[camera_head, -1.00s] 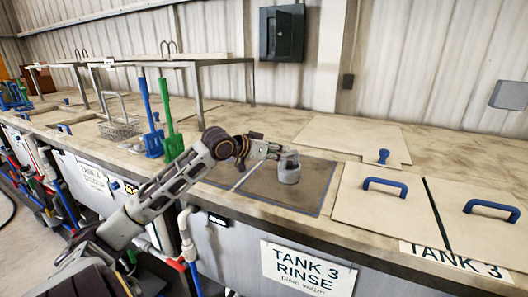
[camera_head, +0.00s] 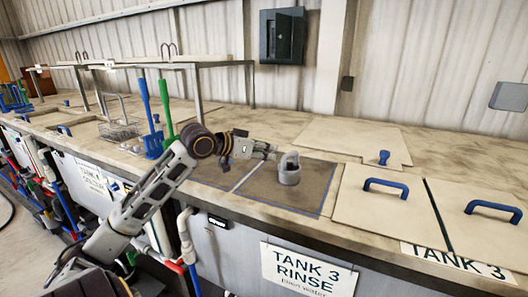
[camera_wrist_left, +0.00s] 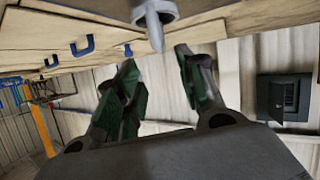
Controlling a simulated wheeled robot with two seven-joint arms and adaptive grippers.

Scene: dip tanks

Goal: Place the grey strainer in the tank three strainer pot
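A grey strainer (camera_head: 289,161) stands upright over the dark tank 3 rinse surface (camera_head: 262,189). The short grey cylinder under it looks like the strainer pot (camera_head: 289,177), but I cannot clearly tell where one ends and the other begins. My left gripper (camera_head: 272,152) is just left of the strainer and looks apart from it. In the left wrist view, the gripper's two dark green fingers (camera_wrist_left: 158,82) are spread with nothing between them. A grey tapered piece, probably the strainer (camera_wrist_left: 156,22), shows beyond them at the top edge. My right gripper is not in view.
Pale lids with blue handles (camera_head: 386,186) cover the tanks on the right. A blue paddle (camera_head: 149,125) and a green paddle (camera_head: 166,112) stand behind my left arm, near a wire basket (camera_head: 121,130). A raised shelf (camera_head: 185,62) runs along the back left.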

